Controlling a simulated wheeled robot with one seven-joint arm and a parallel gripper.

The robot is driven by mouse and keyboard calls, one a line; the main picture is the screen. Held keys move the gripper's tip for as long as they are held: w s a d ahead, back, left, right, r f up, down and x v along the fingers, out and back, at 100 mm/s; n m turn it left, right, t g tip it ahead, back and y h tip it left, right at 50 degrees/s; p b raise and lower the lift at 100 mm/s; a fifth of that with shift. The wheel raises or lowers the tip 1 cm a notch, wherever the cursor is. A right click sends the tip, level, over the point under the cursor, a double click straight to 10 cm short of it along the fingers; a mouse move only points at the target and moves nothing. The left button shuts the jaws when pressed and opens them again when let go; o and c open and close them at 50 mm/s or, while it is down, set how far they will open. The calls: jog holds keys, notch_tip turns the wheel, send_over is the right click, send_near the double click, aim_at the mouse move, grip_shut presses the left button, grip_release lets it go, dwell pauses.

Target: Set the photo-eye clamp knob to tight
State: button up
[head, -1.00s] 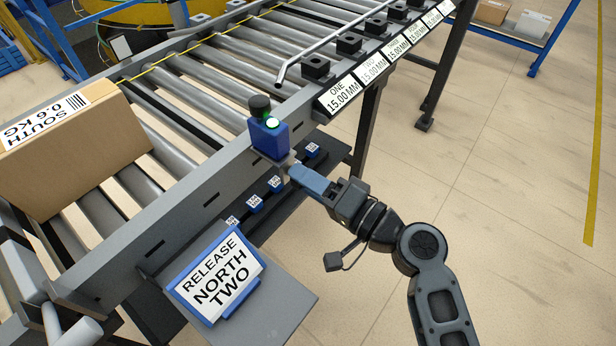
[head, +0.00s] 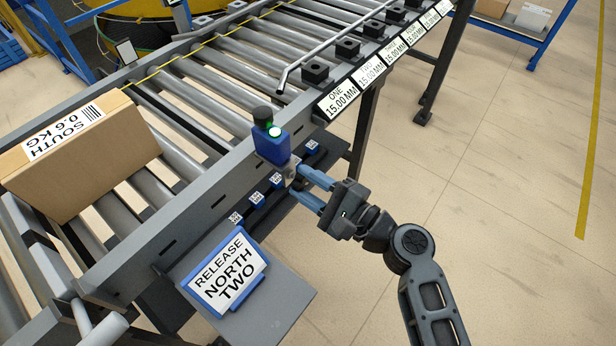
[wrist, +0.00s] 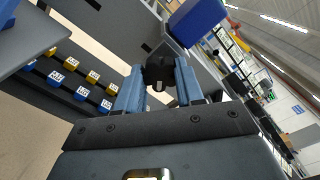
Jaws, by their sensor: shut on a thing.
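The photo-eye (head: 271,146) is a blue box with a black cap and a lit green lamp, mounted on the conveyor's side rail. Its clamp knob sits just below the box; in the wrist view the dark knob (wrist: 159,72) lies between my two blue fingertips. My gripper (head: 300,184) reaches it from the lower right and is shut on the knob, with a finger on each side. The blue photo-eye box also shows in the wrist view (wrist: 196,20), above right of the knob. The knob's setting cannot be read.
A cardboard box (head: 85,155) labelled SOUTH 0.6 KG rests on the rollers at left. A sign (head: 226,272) reading RELEASE NORTH TWO stands on a grey plate. Small blue blocks (head: 257,199) sit on a shelf under the rail. Open floor lies to the right.

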jog(key=m+p, duration=0.4)
jog(key=m, duration=0.3)
jog(key=m+p, duration=0.3)
jog(key=m, duration=0.1)
jog(key=shift+f+m, duration=0.1)
jog(key=shift+m, duration=0.2)
dwell(0.4)
jog(key=o, duration=1)
jog(key=shift+o, duration=0.2)
jog(key=v, duration=0.8)
jog(key=shift+b, duration=0.4)
